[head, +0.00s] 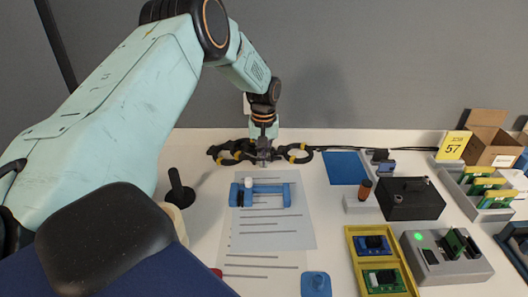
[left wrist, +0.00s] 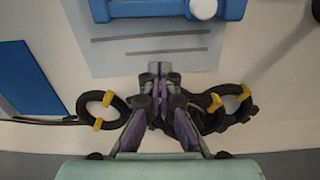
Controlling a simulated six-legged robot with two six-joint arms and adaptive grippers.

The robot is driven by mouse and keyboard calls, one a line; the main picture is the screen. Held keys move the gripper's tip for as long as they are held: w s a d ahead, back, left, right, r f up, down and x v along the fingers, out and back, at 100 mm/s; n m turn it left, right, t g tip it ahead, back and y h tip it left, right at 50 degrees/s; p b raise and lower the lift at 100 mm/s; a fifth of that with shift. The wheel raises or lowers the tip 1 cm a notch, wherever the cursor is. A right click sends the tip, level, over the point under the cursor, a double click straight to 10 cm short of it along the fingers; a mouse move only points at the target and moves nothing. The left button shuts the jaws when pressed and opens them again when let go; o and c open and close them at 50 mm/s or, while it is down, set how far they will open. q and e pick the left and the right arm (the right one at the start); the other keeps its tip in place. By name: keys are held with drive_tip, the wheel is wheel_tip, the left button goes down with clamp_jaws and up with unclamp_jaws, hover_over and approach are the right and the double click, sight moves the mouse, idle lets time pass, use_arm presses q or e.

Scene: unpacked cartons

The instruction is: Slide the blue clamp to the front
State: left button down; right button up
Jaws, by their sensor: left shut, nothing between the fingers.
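The blue clamp (head: 272,188) lies on a pale sheet with dark stripes (head: 262,242) in the head view. Its white knob (head: 248,182) is at its left end. In the left wrist view the clamp (left wrist: 150,9) shows at the top edge, partly cut off. My left gripper (head: 264,161) is just behind the clamp, its fingers pointing down, shut and empty. In the left wrist view the shut fingertips (left wrist: 159,68) are apart from the clamp, over the striped sheet's edge. My right gripper is not in view.
A black cable with yellow ties (head: 236,152) lies around and behind my left gripper. A blue square (head: 346,168) and a black box (head: 410,199) are to the right. A yellow tray (head: 352,251) is at front right. A black upright handle (head: 179,189) stands left of the sheet.

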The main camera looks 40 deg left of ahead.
sight(264, 178)
use_arm(q)
drive_tip(key=f, duration=0.5)
drive_tip(key=shift+w+f+b, duration=0.15)
drive_tip(key=shift+w+b, duration=0.05)
drive_tip(key=shift+b, duration=0.2)
drive_tip(key=shift+s+d+r+p, duration=0.15)
drive_tip(key=shift+s+d+r, duration=0.1)
drive_tip(key=shift+s+d, duration=0.35)
drive_tip(key=shift+s+d+r+p, duration=0.15)
drive_tip(key=shift+s+d+r, duration=0.15)
drive_tip(key=shift+s, duration=0.35)
drive_tip(key=shift+s+d+f, duration=0.1)
drive_tip(key=shift+s+f, duration=0.1)
drive_tip(key=shift+f, duration=0.05)
drive_tip(key=shift+d+f, duration=0.1)
drive_tip(key=shift+d, duration=0.05)
